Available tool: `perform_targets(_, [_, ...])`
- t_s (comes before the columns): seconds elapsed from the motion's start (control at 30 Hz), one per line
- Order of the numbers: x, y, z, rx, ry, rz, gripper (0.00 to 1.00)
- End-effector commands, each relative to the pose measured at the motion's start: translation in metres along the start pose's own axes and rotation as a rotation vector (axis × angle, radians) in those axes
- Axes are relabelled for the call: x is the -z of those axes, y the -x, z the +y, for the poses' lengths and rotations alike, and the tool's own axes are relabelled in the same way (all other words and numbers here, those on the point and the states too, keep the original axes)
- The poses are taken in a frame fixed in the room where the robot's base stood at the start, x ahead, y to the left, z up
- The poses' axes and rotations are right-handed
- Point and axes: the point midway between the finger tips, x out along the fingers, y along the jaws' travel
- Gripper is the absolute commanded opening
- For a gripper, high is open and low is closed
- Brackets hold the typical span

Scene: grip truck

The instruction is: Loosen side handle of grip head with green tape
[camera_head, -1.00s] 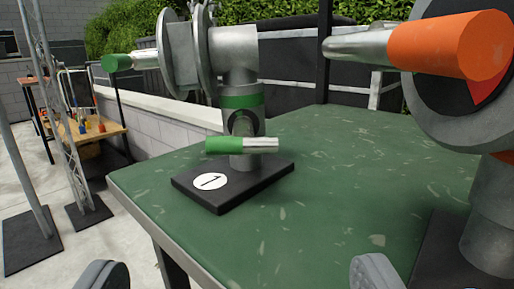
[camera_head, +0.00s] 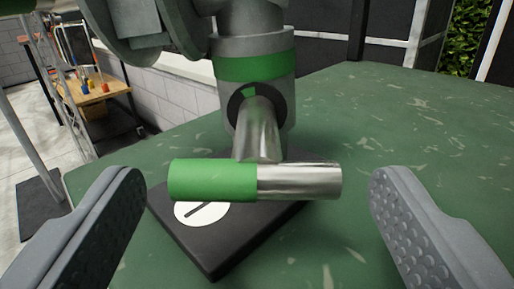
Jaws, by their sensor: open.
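The grip head (camera_head: 253,45) with a band of green tape (camera_head: 255,66) stands upright on a black base plate (camera_head: 222,252) with a white number disc. Its side handle (camera_head: 255,180) is a horizontal T-bar, green on the left half and bare metal on the right, on a metal stem pointing toward me. My gripper (camera_head: 255,205) is open. One finger is left of the handle and the other right of it, both apart from it. The bar lies across the gap between them. The top of the grip head is cut off by the frame.
The green, scuffed table top (camera_head: 390,125) is clear to the right of the base plate. A low block wall (camera_head: 175,110) runs behind. A wooden workbench (camera_head: 100,95) with small coloured items and metal stands are at the far left.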

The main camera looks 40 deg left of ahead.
Motion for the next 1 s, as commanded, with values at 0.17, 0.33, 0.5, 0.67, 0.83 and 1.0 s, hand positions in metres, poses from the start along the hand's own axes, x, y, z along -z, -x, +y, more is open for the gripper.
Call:
perform_targets(0.17, [-0.0012,-0.0066,0.0007,-0.003,-0.001,-0.002,0.76])
perform_targets(0.33, [-0.0007,-0.007,0.0008,-0.003,-0.001,-0.002,0.76])
perform_targets(0.5, [-0.0004,-0.0068,0.0009,-0.003,-0.001,-0.001,0.57])
perform_targets(0.67, [-0.0003,-0.0066,0.0011,-0.003,-0.001,-0.001,0.31])
perform_targets(0.83, [0.0008,-0.0065,0.0013,-0.004,0.035,-0.001,0.31])
perform_targets(1.0, [0.0019,-0.0067,0.0002,-0.004,0.18,-0.001,0.31])
